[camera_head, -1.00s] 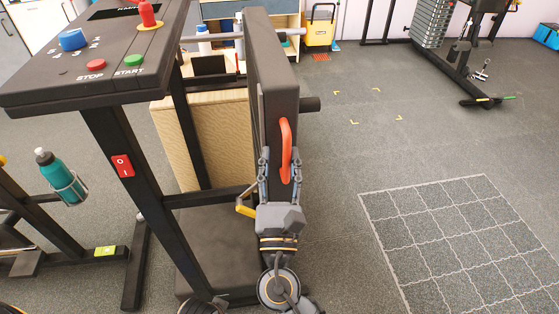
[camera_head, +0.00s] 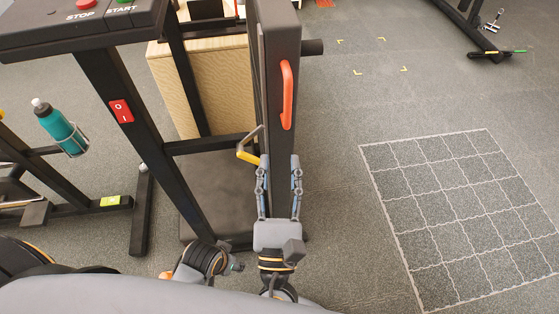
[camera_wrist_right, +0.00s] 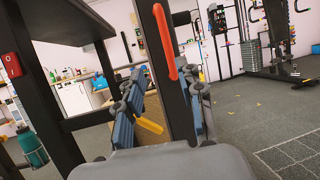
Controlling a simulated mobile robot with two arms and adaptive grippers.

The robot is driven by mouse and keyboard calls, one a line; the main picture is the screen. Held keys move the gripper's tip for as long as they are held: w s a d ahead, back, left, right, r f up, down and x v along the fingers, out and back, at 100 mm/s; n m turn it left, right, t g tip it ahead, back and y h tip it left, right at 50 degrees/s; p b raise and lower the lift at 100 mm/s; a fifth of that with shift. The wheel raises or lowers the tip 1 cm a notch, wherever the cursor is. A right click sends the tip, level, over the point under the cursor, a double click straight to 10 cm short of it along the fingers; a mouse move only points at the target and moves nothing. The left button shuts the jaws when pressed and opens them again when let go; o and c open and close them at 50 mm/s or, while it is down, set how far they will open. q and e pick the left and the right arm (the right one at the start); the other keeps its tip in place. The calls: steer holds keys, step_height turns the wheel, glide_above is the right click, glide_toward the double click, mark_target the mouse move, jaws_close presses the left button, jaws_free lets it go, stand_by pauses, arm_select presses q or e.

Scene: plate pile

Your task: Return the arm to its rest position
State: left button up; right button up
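My right gripper (camera_head: 280,160) is open, its two fingers spread apart and pointing away from me. It is empty and stands below the red handle (camera_head: 287,95) on the dark upright panel, clear of the handle in the picture. In the right wrist view the open fingers (camera_wrist_right: 163,98) frame the panel's edge, and the red handle (camera_wrist_right: 165,42) shows above and between them.
A black machine frame with a console (camera_head: 90,25) stands at left. A yellow-ended lever (camera_head: 248,155) is just left of my right gripper. A teal bottle (camera_head: 60,128) sits in a holder farther left. The floor at right, with a white grid (camera_head: 440,190), is clear.

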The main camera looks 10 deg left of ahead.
stand_by(0.3)
steer(key=w+d+f+m+g+h, duration=0.2)
steer(key=d+f+m+g+h, duration=0.25)
steer(key=d+f+m, duration=0.65)
steer(key=w+d+f+m+g+h, duration=0.25)
steer(key=d+f+m+g, duration=0.5)
steer(key=f, duration=0.65)
steer(key=s+d+f+m+g+y+p, duration=0.1)
steer(key=s+d+f+m+g+p, duration=0.3)
steer(key=s+f+m, duration=0.45)
steer(key=s+d+f+m+g+y+p, duration=0.2)
steer(key=s+d+f+m+g, duration=0.2)
steer(key=s+d+f+m, duration=0.35)
arm_select(q)
steer(key=s+a+f+g+p, duration=0.1)
steer(key=s+f+p, duration=0.2)
steer(key=s+p, duration=0.3)
steer(key=s+a+f+p, duration=0.2)
steer(key=s+f+p, duration=0.2)
steer(key=s, duration=0.9)
steer(key=shift+s+a+g+p, duration=0.15)
steer(key=shift+s+g+p, duration=0.2)
steer(key=shift+p, duration=0.7)
arm_select(e)
steer(key=s+f+m+g, duration=0.1)
steer(key=s+f, duration=0.3)
steer(key=s, duration=1.2)
steer(key=shift+s+d+m+h, duration=0.3)
steer(key=shift+s+d+m, duration=0.05)
steer(key=shift+s+d, duration=0.1)
